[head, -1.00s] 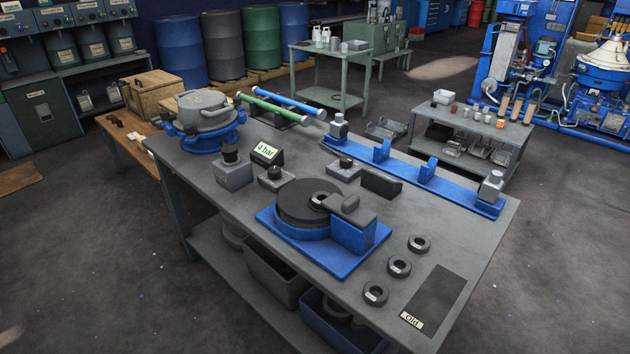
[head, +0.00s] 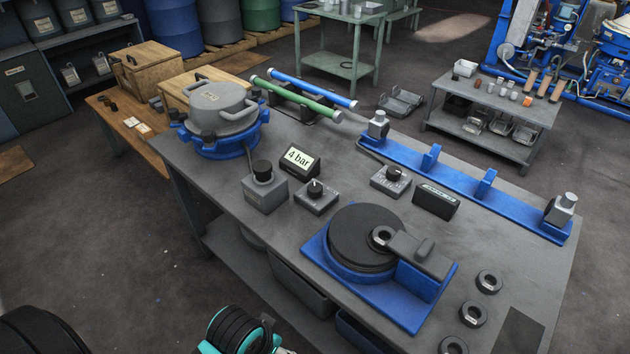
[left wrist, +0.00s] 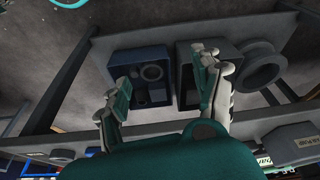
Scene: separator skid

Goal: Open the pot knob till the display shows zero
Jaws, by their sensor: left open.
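The lidded grey pot (head: 222,108) sits in a blue clamp ring at the bench's far left. Beside it, a grey box carries a tall black knob (head: 263,171). A small box with a black dial knob (head: 315,190) stands right of that. Which knob is the pot's is not labelled legibly. The black display (head: 299,160) behind them reads 4 bar. Only part of my left arm shows at the bottom of the head view. In the left wrist view my left gripper (left wrist: 163,85) is open and empty, with shelf bins beyond its fingers. My right gripper is not seen.
The grey bench (head: 240,225) also bears a blue fixture with a black disc (head: 360,240), a third knob box (head: 391,180), a dark display (head: 436,200), a blue rail (head: 470,185) and several rings. Below are a blue bin (left wrist: 153,66) and a grey bin (left wrist: 187,88).

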